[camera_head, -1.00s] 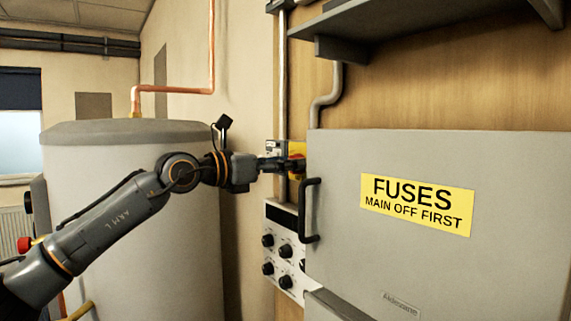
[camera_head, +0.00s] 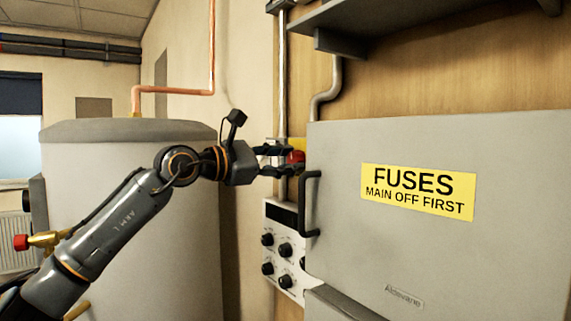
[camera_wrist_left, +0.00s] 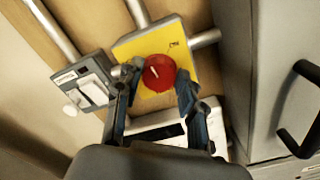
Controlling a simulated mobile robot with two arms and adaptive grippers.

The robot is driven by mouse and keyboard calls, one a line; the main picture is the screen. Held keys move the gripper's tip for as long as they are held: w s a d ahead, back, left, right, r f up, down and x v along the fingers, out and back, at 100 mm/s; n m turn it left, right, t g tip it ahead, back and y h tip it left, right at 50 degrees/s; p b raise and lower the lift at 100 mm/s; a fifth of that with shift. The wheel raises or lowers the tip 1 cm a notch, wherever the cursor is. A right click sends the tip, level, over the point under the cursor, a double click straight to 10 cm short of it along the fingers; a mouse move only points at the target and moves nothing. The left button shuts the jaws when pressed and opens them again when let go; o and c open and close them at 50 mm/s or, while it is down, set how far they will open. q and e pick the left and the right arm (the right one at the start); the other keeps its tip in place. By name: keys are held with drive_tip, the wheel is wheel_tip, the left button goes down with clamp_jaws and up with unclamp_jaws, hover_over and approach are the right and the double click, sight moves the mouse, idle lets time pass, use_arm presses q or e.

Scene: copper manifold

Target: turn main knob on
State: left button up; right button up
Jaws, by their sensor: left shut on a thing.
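The main knob is a round red knob (camera_wrist_left: 158,73) with a pale mark, on a yellow plate (camera_wrist_left: 180,50) in the left wrist view. In the head view the red knob (camera_head: 296,157) shows just left of the fuse door's edge. My left gripper (camera_wrist_left: 157,84) has one finger on each side of the knob and is shut on it. In the head view the left gripper (camera_head: 287,160) reaches the knob from the left, its fingers one above the other. My right gripper is in neither view.
The grey fuse door (camera_head: 430,260) with its black handle (camera_head: 311,205) stands close to the right of the gripper. A panel of small black knobs (camera_head: 283,250) is below. A grey switch box (camera_wrist_left: 88,85) is left of the plate. A white tank (camera_head: 130,220) stands behind my arm.

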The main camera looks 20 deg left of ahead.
use_arm(q)
drive_tip(key=m, duration=0.5)
drive_tip(key=shift+m, duration=0.3)
drive_tip(key=shift+f+m, duration=0.1)
drive_tip(key=shift+m, duration=2.1)
drive_tip(key=o, duration=1.2)
drive_tip(key=shift+d, duration=0.1)
drive_tip(key=shift+c, duration=0.2)
drive_tip(key=v, duration=1.2)
drive_tip(key=shift+f, duration=0.1)
